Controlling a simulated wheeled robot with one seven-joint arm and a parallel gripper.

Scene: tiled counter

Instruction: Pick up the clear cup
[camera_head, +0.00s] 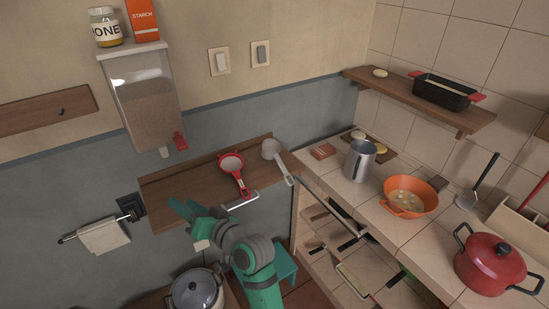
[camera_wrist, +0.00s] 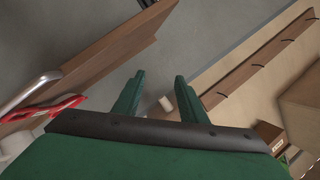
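I cannot make out a clear cup with certainty in either view. A clear dispenser (camera_head: 147,98) filled with brown grain hangs on the wall, with a red lever (camera_head: 180,141) and a pale spout. My green gripper (camera_head: 183,208) is in front of the wooden wall shelf (camera_head: 165,185), near its lower left part. In the wrist view my gripper (camera_wrist: 157,95) is open, its two fingers apart with nothing held. A small pale cylindrical thing (camera_wrist: 166,104) shows beyond and between the fingers; I cannot tell what it is.
A red strainer (camera_head: 232,166) and a pale long-handled pan (camera_head: 272,150) lie on the shelf. A towel on a rail (camera_head: 104,236) is left of my gripper. A metal jug (camera_head: 360,160), orange colander (camera_head: 408,198) and red pot (camera_head: 497,262) stand on the tiled counter. A lidded pot (camera_head: 196,290) is below.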

